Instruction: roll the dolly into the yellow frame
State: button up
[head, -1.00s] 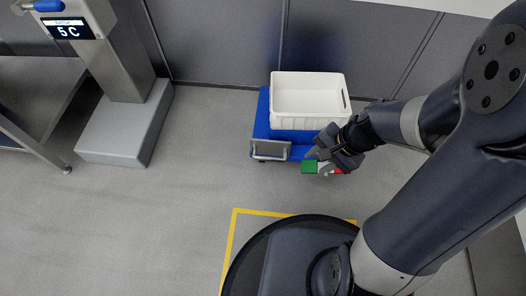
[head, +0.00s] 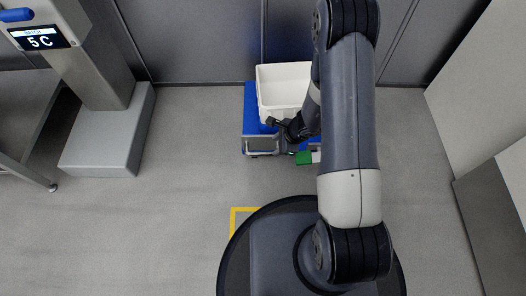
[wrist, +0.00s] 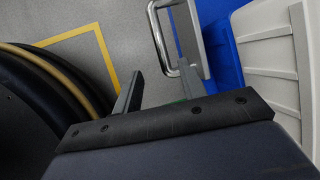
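The blue dolly (head: 251,105) stands by the back wall and carries a white crate (head: 283,85). Its metal loop handle (head: 262,152) is at its front edge. In the wrist view the handle (wrist: 156,38) lies just beyond my fingertips. My gripper (wrist: 160,68) is open, with the right finger close to or overlapping the loop; I cannot tell whether they touch. In the head view my gripper (head: 280,131) is above the dolly's front, and my arm hides its right part. The yellow frame (head: 234,222) lies on the floor, mostly hidden by my base; a corner (wrist: 104,50) shows in the wrist view.
A small green piece (head: 303,157) shows near the dolly's front right. A grey scale column with its base (head: 108,138) and a metal table (head: 25,120) stand at left. Cabinets (head: 500,190) stand at right. The floor between dolly and frame is clear.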

aim_at(265, 153)
jog(key=b+x, duration=0.3)
jog(key=x, duration=0.7)
jog(key=shift+b, duration=0.3)
jog(key=shift+c, duration=0.4)
grip_shut()
